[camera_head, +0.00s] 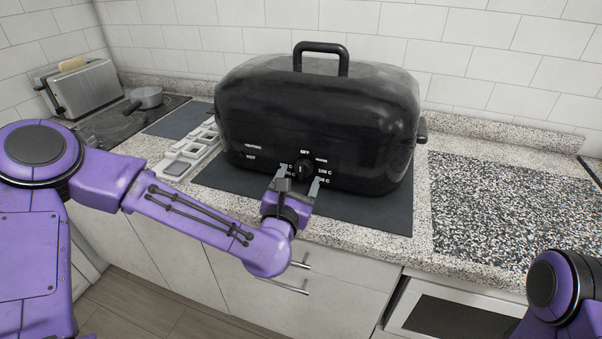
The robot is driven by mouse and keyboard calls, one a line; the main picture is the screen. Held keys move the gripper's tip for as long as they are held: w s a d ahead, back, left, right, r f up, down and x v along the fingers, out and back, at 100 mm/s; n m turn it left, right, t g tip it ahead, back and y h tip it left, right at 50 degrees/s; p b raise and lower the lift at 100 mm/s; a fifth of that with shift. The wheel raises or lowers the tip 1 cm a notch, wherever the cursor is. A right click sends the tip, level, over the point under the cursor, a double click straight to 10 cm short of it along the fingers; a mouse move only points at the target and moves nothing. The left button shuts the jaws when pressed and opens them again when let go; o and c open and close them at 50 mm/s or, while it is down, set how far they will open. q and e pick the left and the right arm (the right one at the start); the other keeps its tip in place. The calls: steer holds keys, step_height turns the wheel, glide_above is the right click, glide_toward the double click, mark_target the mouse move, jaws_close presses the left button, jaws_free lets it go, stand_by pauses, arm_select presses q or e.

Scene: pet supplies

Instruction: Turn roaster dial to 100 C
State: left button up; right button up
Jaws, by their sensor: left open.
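The black roaster (320,110) with a lid handle stands on a dark mat (370,216) on the counter. Its dial (305,169) is on the lower front, with white markings around it, including OFF above and 100 C at the right. Some markings at the lower left are partly covered by my gripper. My left gripper (299,181) is open right in front of the dial, one finger to its lower left and one to its lower right. I cannot tell whether the fingers touch the dial. Of my right arm only a part shows at the lower right; its gripper is out of view.
A grey segmented tray (190,150) lies left of the roaster. A speckled dark board (510,205) covers the right counter. Drawers are below the front edge.

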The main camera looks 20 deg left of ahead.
mark_target(302, 173)
arm_select(q)
steer(key=shift+w+r, duration=0.1)
steer(key=shift+w, duration=1.45)
steer(key=shift+c, duration=0.3)
steer(key=c, duration=1)
